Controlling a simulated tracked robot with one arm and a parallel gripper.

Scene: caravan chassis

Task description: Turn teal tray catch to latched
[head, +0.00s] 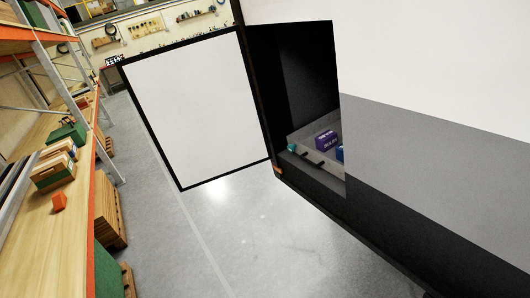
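The teal tray catch (291,148) is a small teal piece at the left front corner of a grey tray (305,155) inside the open locker of the caravan. It is small and far off, and I cannot tell which way it is turned. On the tray sit a purple box (325,140) and a blue item (340,153) partly hidden by the locker's right edge. My gripper is not in view.
The locker's white door (195,105) with a black frame stands open to the left. The caravan's grey and white side (430,140) fills the right. Shelving and a wooden bench (50,220) line the left. Clear floor (240,235) lies between.

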